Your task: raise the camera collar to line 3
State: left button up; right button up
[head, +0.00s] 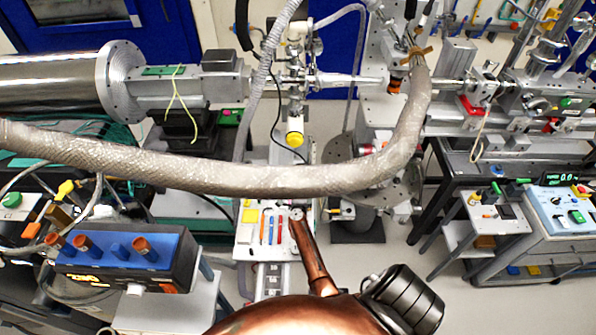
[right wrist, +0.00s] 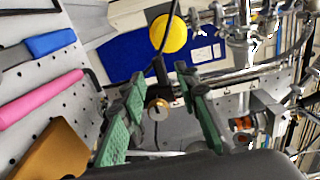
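I cannot pick out the camera collar with certainty. A narrow upright strip with dark numbered marks (head: 271,279) shows at the lower middle of the head view. Its lower part is hidden by a copper-coloured dome, and I cannot tell which mark is line 3. My right gripper (right wrist: 158,97) has two green-padded fingers standing well apart. A small round brass-coloured knob (right wrist: 158,110) appears in the gap between them, with no visible contact; its depth is unclear. My left gripper is in neither view, and the right one does not show in the head view.
A thick braided hose (head: 240,180) crosses the head view. The copper dome (head: 290,318) with a pipe fills the bottom. A blue box (head: 125,252) stands left.

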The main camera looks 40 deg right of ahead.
jog(key=x, duration=0.3)
jog(key=shift+w+d+b, duration=0.1)
jog(key=shift+d+b, duration=0.05)
jog(key=shift+b, duration=0.2)
jog(key=c, duration=0.6)
grip_shut()
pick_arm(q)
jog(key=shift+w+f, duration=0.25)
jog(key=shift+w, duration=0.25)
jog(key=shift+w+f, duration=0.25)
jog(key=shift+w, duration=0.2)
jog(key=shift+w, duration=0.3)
